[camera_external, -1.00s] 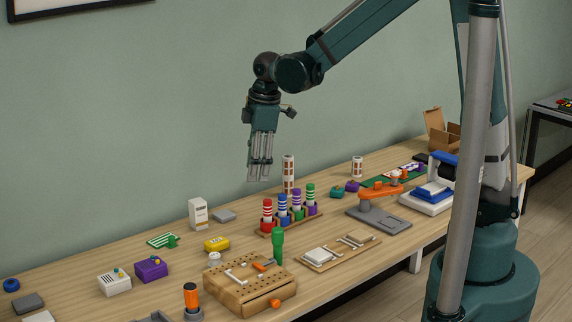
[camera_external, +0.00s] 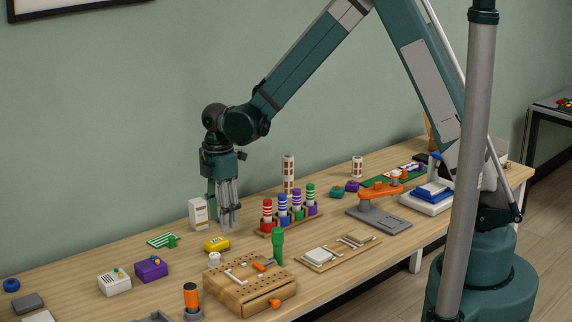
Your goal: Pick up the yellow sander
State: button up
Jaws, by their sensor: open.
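The yellow sander (camera_external: 216,244) appears to be the small yellow block lying on the wooden table, behind the wooden box with holes. It has a dark mark on its side. My gripper (camera_external: 229,224) points down, open and empty, with its fingertips just above and behind the yellow block, slightly to its right in the picture. I see a gap between the fingers and the block. The grey block that lay behind the yellow one is hidden by my gripper.
A white carton (camera_external: 198,214) stands close to the left of my gripper. A rack of colored striped cylinders (camera_external: 290,222) stands to its right. The wooden box (camera_external: 250,288) and a green upright tool (camera_external: 278,246) are in front.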

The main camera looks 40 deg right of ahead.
aim_at(222, 238)
jog(key=shift+f, duration=0.15)
jog(key=shift+f, duration=1.2)
jog(key=shift+f, duration=0.1)
jog(key=shift+f+b, duration=0.75)
jog(key=shift+f, duration=1.8)
jog(key=c, duration=1)
